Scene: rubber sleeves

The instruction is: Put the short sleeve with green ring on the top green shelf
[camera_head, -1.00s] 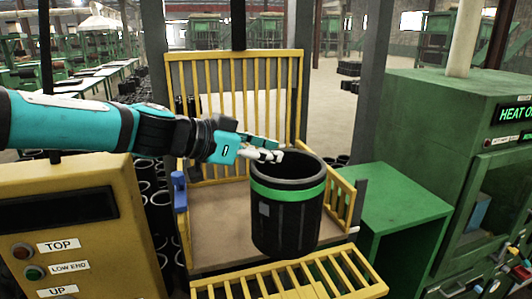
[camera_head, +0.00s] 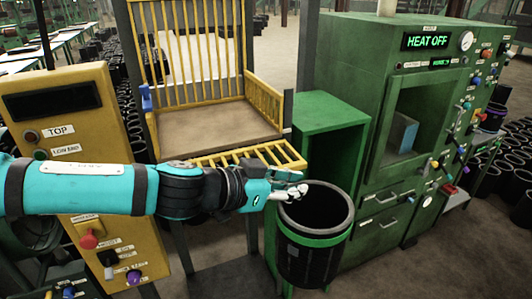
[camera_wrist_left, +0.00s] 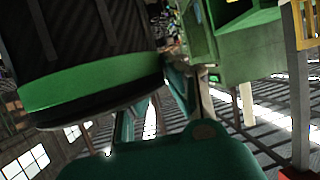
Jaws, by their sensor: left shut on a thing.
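The short black sleeve with a green ring (camera_head: 314,238) hangs upright from my left gripper (camera_head: 290,192) in the head view. The gripper is shut on the near left part of its rim. In the left wrist view the sleeve (camera_wrist_left: 90,75) fills the upper left, close to the fingers (camera_wrist_left: 155,115). The green shelf (camera_head: 333,112) stands behind the sleeve, with its flat top clear and an open front below. The sleeve is in front of the shelf and overlaps its lower part in the picture. My right gripper is not in view.
A yellow-railed platform (camera_head: 215,128) stands left of the shelf, its floor empty. A green heating machine (camera_head: 385,60) reading HEAT OFF stands right of the shelf. A yellow control panel (camera_head: 60,110) is at the left. Black sleeves (camera_head: 490,165) lie on the floor at far right.

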